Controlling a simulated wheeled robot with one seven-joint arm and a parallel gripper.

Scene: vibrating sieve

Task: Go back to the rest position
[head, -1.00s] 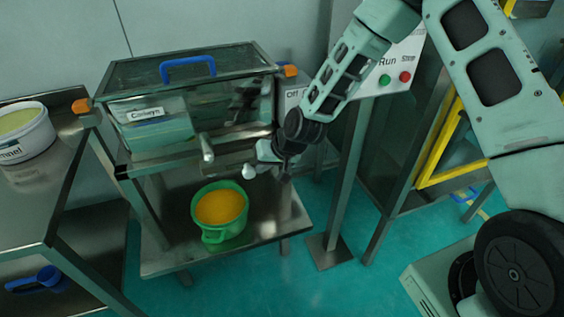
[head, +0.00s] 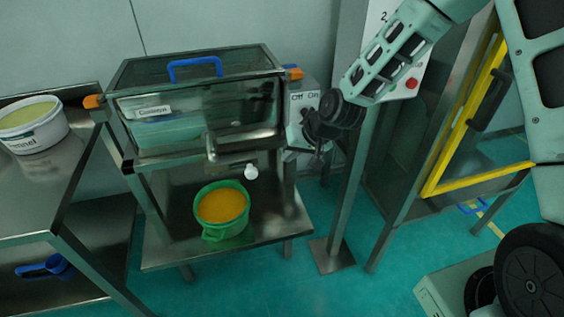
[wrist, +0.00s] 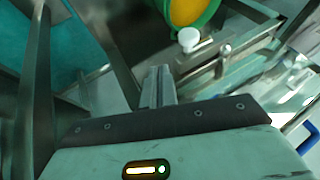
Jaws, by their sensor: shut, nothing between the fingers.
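My gripper (head: 312,155) is to the right of the sieve machine, just below its Off/On box (head: 302,108). Its fingers (wrist: 158,88) show together in the wrist view, shut with nothing between them. The sieve (head: 205,110) has a clear box with a blue handle on its lid. A green bowl (head: 222,236) of orange-yellow material stands on the shelf below it, apart from my gripper. The bowl shows partly at the top of the wrist view (wrist: 215,10).
A metal table (head: 40,195) with a white tub (head: 32,125) stands at left, a blue scoop (head: 45,267) on its lower shelf. A metal post (head: 350,190) stands right of my gripper. A yellow-framed cabinet (head: 455,150) is farther right.

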